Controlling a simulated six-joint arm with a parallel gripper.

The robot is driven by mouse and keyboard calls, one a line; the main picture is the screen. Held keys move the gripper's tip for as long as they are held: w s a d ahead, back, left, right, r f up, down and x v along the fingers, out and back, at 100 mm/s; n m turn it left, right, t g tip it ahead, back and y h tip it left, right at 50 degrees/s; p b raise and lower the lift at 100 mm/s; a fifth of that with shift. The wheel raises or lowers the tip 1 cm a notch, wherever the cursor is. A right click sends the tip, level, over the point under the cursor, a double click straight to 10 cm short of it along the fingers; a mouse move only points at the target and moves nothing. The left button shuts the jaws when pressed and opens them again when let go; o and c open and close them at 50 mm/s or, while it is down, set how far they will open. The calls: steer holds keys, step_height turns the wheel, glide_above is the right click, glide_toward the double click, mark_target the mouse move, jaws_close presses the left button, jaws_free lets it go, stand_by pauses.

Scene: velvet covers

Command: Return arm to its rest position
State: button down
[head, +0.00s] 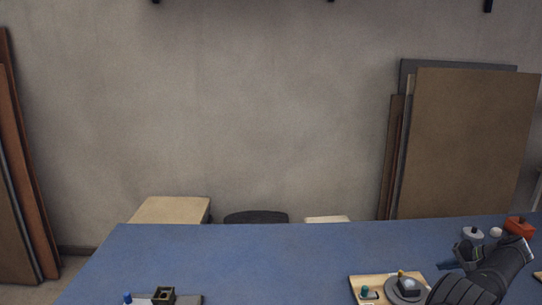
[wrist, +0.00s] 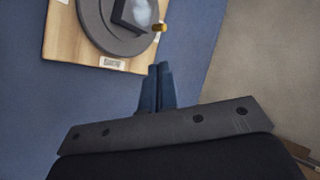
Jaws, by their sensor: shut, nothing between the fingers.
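My arm reaches in from the lower right of the head view. My gripper (head: 446,266) is low over the right part of the blue table (head: 250,260), just right of a wooden board. In the wrist view my gripper (wrist: 160,68) shows its two blue fingers together, shut and empty. The fingertips point toward the near edge of the wooden board (wrist: 62,40) and appear apart from it. My arm partly hides the right side of the board in the head view.
The board carries a grey disc (head: 405,290) with a dark block on it and small pegs. An orange-red object (head: 519,227), a grey lidded item (head: 473,235) and a white ball (head: 495,232) stand behind my arm. A dark box (head: 164,295) is front left. The table's middle is clear.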

steer(key=v, duration=0.4)
steer(key=x, duration=1.7)
steer(key=shift+s+d+r, duration=0.1)
steer(key=shift+s+d, duration=0.6)
steer(key=shift+m, duration=0.4)
steer(key=shift+s+d+r+m+t+h, duration=0.1)
steer(key=shift+s+m+t+h, duration=0.2)
steer(key=shift+m+h, duration=0.2)
steer(key=shift+s+d+m+t+h, duration=0.2)
steer(key=shift+m+t+h, duration=0.1)
steer(key=shift+m+h, duration=0.15)
steer(key=shift+s+d+m+t+h, duration=0.1)
steer(key=shift+s+m+t+h, duration=0.2)
steer(key=shift+m+h, duration=0.4)
steer(key=shift+s+d+m+t+h, duration=0.15)
steer(key=shift+s+m+h, duration=0.25)
steer(key=shift+m, duration=0.45)
